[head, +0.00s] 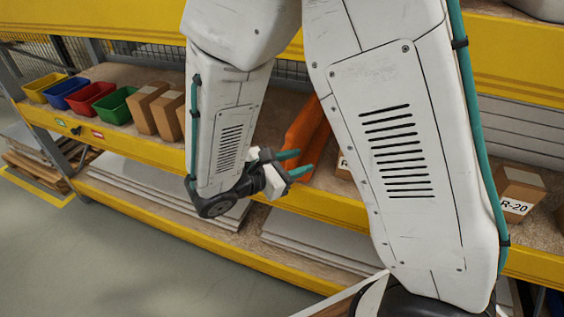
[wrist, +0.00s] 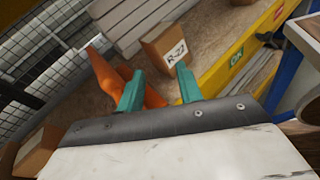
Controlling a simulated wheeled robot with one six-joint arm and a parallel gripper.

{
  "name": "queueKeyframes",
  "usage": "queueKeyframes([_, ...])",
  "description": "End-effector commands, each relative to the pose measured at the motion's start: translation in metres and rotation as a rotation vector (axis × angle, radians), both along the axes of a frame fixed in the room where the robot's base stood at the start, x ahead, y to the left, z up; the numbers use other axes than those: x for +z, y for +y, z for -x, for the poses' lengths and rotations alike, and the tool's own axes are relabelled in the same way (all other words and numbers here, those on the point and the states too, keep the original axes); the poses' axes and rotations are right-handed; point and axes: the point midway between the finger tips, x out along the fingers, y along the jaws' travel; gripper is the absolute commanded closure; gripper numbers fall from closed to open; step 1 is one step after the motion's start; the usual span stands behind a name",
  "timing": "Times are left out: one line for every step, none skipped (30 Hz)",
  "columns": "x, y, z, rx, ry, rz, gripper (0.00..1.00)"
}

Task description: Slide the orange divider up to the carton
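The orange divider (head: 304,137) stands on the shelf in the head view, partly hidden behind my arm. In the wrist view the divider (wrist: 104,74) passes behind my left finger, and its lower end shows between the fingers. A brown carton (wrist: 172,48) labelled R-22 stands on the shelf to the right of the divider, with bare shelf between them. A carton mostly hidden by my arm (head: 343,166) shows there in the head view. My gripper (head: 303,160) has its teal fingers apart, close to the divider; the wrist view also shows the gripper (wrist: 160,69). Contact cannot be told.
A carton labelled R-20 (head: 520,190) stands at the right. The yellow shelf edge (head: 310,204) runs along the front. Wire mesh (wrist: 40,53) lies behind.

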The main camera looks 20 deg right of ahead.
Motion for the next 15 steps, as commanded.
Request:
queueKeyframes([-0.014,0.014,-0.007,0.079,0.035,0.058,0.64])
queueKeyframes([-0.02,0.02,-0.012,0.12,0.05,0.086,0.64])
queueKeyframes([-0.027,0.029,-0.016,0.17,0.067,0.121,0.64])
queueKeyframes([-0.033,0.035,-0.019,0.206,0.08,0.145,0.64])
queueKeyframes([-0.038,0.041,-0.022,0.237,0.09,0.166,0.64])
queueKeyframes([-0.044,0.047,-0.025,0.274,0.103,0.19,0.64])
queueKeyframes([-0.048,0.052,-0.026,0.299,0.11,0.205,0.64])
queueKeyframes([-0.051,0.055,-0.028,0.319,0.117,0.219,0.64])
queueKeyframes([-0.055,0.059,-0.029,0.341,0.122,0.234,0.64])
queueKeyframes([-0.057,0.062,-0.03,0.355,0.126,0.242,0.64])
queueKeyframes([-0.059,0.063,-0.031,0.366,0.13,0.249,0.64])
queueKeyframes([-0.06,0.064,-0.032,0.374,0.132,0.255,0.64])
queueKeyframes([-0.061,0.063,-0.033,0.378,0.133,0.257,0.64])
queueKeyframes([-0.061,0.062,-0.035,0.38,0.134,0.258,0.64])
queueKeyframes([-0.061,0.058,-0.037,0.381,0.134,0.259,0.64])
